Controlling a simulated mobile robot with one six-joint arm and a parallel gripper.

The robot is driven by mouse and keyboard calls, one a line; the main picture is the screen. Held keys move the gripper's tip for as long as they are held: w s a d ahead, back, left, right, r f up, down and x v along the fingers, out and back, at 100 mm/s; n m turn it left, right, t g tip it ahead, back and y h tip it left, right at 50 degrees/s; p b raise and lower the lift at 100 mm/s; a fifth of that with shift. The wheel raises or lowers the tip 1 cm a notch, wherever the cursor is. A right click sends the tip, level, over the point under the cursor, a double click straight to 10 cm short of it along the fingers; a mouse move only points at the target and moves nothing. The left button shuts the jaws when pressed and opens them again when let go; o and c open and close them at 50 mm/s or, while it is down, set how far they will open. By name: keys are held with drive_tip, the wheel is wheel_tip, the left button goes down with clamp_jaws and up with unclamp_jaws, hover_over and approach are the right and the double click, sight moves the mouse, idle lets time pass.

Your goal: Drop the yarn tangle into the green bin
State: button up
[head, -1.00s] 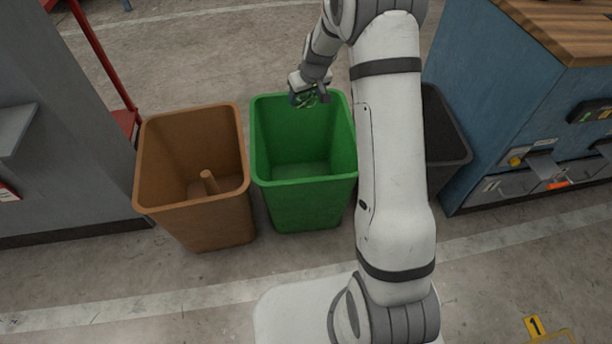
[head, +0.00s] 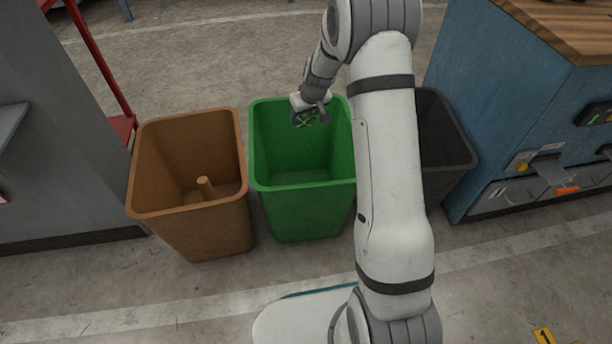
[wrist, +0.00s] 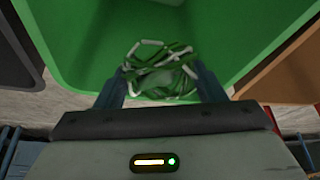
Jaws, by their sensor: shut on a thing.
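The green bin (head: 305,212) stands upright in the middle of the head view, and its inside shows no loose object. Its green inner wall (wrist: 215,30) fills much of the wrist view. My gripper (head: 308,118) is over the far part of the bin's opening, pointing down. In the wrist view, my gripper (wrist: 162,88) is shut on the yarn tangle (wrist: 160,68), a loose bundle of green and whitish strands between the fingers. The tangle is small and partly hidden by my gripper in the head view (head: 305,120).
A brown bin (head: 205,228) with a tan cylindrical piece (head: 206,187) inside stands to the left. A dark grey bin (head: 445,150) stands to the right, partly behind my arm. A blue workbench (head: 500,90) is at the right, and a grey cabinet (head: 60,130) at the left.

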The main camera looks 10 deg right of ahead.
drive_tip(key=o, duration=1)
drive_tip(key=shift+o, duration=0.2)
drive_tip(key=shift+r, duration=0.15)
drive_tip(key=p+v, duration=0.2)
drive_tip(key=v, duration=0.5)
drive_tip(key=shift+r+p, duration=0.2)
drive_tip(key=shift+p, duration=0.15)
drive_tip(key=shift+s, duration=0.15)
